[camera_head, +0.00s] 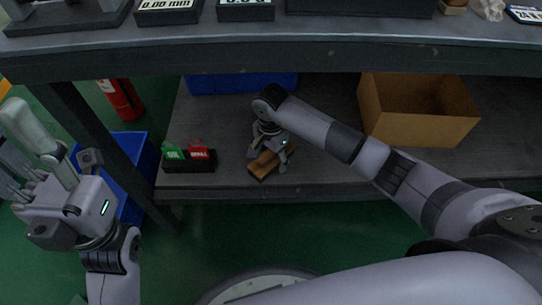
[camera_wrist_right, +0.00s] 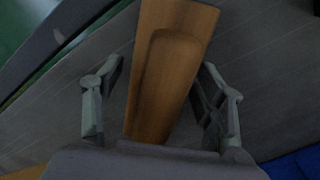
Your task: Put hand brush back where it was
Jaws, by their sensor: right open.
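The hand brush (camera_head: 262,167), with a brown wooden back, lies on the lower shelf (camera_head: 225,176) under the workbench. The right wrist view shows its grooved wooden body (camera_wrist_right: 172,75). My right gripper (camera_head: 268,156) is open just over the brush. In the wrist view its two fingers (camera_wrist_right: 160,78) stand apart on either side of the wood, with visible gaps. The bristles are not clearly visible. My left gripper (camera_head: 42,172) is at the left, outside the shelf and away from the brush. I cannot tell whether its jaws are open or shut.
A small dark bin with green and red items (camera_head: 188,157) stands left of the brush. An open cardboard box (camera_head: 420,126) is to the right, and a blue bin (camera_head: 240,83) behind. The workbench edge (camera_head: 300,59) runs above. A fire extinguisher (camera_head: 121,100) and blue crate (camera_head: 133,150) are left.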

